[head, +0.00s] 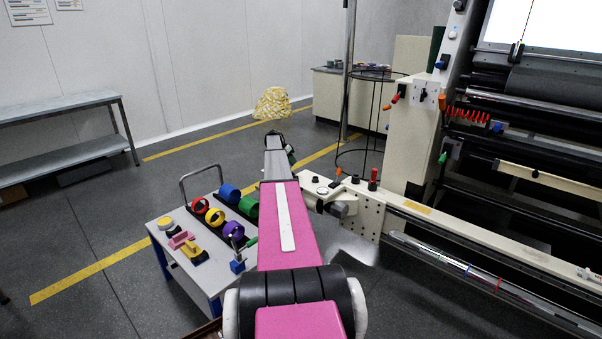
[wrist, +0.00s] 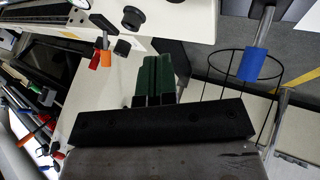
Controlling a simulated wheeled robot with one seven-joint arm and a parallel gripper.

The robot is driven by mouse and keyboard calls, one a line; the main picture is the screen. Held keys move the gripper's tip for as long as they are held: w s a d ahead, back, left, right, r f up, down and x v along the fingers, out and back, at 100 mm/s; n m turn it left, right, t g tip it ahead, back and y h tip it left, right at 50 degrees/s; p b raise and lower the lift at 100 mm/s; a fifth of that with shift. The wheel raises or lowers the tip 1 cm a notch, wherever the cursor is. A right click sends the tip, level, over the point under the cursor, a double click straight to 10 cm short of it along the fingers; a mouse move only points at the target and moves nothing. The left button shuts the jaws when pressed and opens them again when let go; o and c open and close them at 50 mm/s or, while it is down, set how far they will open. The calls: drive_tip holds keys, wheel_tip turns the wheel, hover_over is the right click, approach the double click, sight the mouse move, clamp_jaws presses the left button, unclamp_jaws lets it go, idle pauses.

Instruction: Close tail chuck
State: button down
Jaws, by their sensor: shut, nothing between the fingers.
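The machine's cream end bracket (head: 350,205) is in the head view, right of my forearm, with black knobs, a red-topped knob (head: 373,178) and a grey cylinder (head: 345,209). I cannot tell for sure which part is the tail chuck. In the wrist view, my gripper (wrist: 153,62) is shut and empty, its dark green fingers together in front of a cream panel (wrist: 90,115). Black knobs (wrist: 132,17) and red and orange handles (wrist: 104,56) lie beyond the fingertips. A grey rod with a blue sleeve (wrist: 250,63) is to the right, apart from the fingers.
A cart (head: 205,285) with coloured rings stands left of my arm. A wire stand (head: 360,120) is behind the bracket; it also shows in the wrist view (wrist: 240,52). A grey bench (head: 60,135) is at far left. Floor between bench and cart is open.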

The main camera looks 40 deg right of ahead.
approach(308, 180)
drive_tip(key=d+f, duration=0.1)
drive_tip(key=f, duration=0.1)
drive_tip(key=d+f, duration=0.2)
drive_tip(key=shift+w+d, duration=0.1)
drive_tip(key=shift+s+d+f, duration=0.1)
drive_tip(key=shift+s, duration=0.5)
drive_tip(key=shift+s+d+f, duration=0.15)
drive_tip(key=shift+s, duration=0.45)
drive_tip(key=shift+s+d, duration=0.25)
drive_tip(key=shift+s, duration=0.65)
drive_tip(key=s+d, duration=0.3)
drive_tip(key=s, duration=1.2)
drive_tip(key=s+d, duration=0.3)
drive_tip(key=s, duration=1.3)
drive_tip(key=shift+s, duration=0.15)
drive_tip(key=shift+s+d, duration=0.1)
